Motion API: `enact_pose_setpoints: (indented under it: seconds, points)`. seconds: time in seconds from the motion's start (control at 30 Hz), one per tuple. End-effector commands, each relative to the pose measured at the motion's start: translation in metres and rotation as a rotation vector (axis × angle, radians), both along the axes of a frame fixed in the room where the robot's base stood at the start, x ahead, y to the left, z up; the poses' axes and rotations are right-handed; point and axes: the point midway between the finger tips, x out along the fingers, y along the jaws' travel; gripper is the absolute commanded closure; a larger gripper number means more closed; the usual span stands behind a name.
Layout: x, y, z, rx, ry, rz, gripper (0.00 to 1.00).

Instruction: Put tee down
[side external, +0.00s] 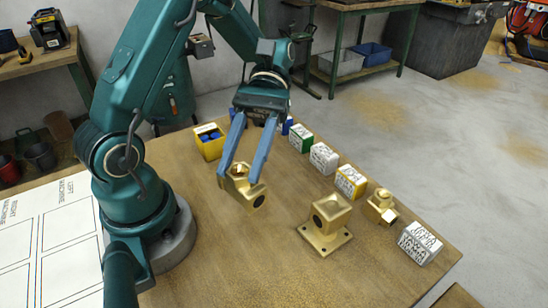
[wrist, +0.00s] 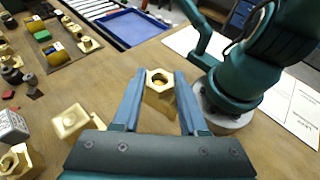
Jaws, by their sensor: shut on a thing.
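The brass tee (side external: 242,188) has a hexagonal open end facing up and a round dark port on its side. My gripper (side external: 240,172) reaches down to it with its two blue fingers closed on either side of it. In the wrist view the tee (wrist: 159,92) sits between the two fingers of my gripper (wrist: 160,85), its hex opening toward the camera. The tee is at or just above the wooden table (side external: 270,275); I cannot tell whether it touches.
A flanged brass block (side external: 327,224) stands to the right, with another brass fitting (side external: 381,206) beyond it. Several small labelled boxes (side external: 323,158) form a row along the table's far edge. The front tabletop is clear.

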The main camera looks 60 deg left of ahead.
Motion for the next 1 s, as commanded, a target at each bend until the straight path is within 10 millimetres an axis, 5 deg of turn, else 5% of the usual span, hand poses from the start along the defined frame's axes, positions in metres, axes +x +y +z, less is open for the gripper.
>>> enact_pose_setpoints:
  seconds: [0.27,0.7,1.0]
  points:
    - [0.015,-0.016,0.002,-0.004,0.004,0.181,1.00]
    - [-0.021,-0.092,-0.049,0.000,0.008,0.173,1.00]
    - [-0.029,-0.114,-0.065,0.000,0.002,0.179,1.00]
